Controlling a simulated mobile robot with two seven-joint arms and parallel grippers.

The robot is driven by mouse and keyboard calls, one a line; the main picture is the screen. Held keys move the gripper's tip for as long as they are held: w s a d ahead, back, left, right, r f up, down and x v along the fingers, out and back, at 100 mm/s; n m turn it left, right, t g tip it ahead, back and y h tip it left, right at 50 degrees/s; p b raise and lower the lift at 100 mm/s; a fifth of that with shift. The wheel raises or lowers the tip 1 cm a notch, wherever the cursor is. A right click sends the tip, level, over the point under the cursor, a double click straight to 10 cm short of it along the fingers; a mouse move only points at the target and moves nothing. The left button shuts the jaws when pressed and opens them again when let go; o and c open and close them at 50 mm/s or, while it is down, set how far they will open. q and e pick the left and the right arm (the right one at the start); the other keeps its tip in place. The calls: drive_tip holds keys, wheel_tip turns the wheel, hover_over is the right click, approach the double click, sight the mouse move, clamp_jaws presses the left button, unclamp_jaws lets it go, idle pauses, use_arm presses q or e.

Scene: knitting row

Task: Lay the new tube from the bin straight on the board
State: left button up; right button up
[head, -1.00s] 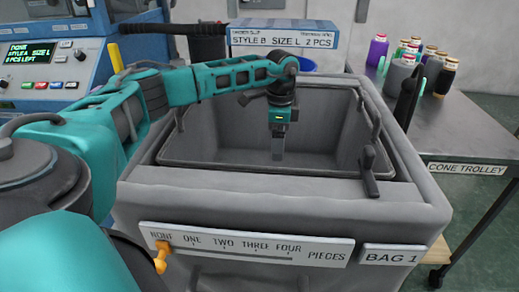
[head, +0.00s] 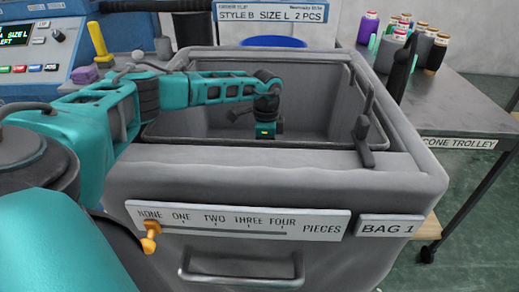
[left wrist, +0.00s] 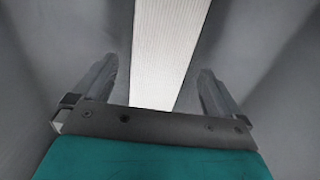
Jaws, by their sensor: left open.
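The tube (left wrist: 165,50) is a pale, finely ribbed strip in the left wrist view. It runs from the top edge down between the two fingers of my left gripper (left wrist: 160,88). The gripper is open, with a gap on each side of the tube. In the head view my left gripper (head: 265,131) is down inside the grey bin (head: 270,160). Its fingers and the tube are hidden there behind the bin's front rim. My right gripper and the board are not in view.
The bin's front carries a piece-count scale (head: 240,221) with an orange knob at its left end, and a BAG 1 label (head: 389,229). A machine panel (head: 45,45) stands at the left. A cone trolley (head: 455,105) with several yarn cones stands at the right.

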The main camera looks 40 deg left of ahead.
use_arm(q)
drive_tip(key=shift+f, duration=0.95)
drive_tip(key=shift+r, duration=0.1)
drive_tip(key=c, duration=1.1)
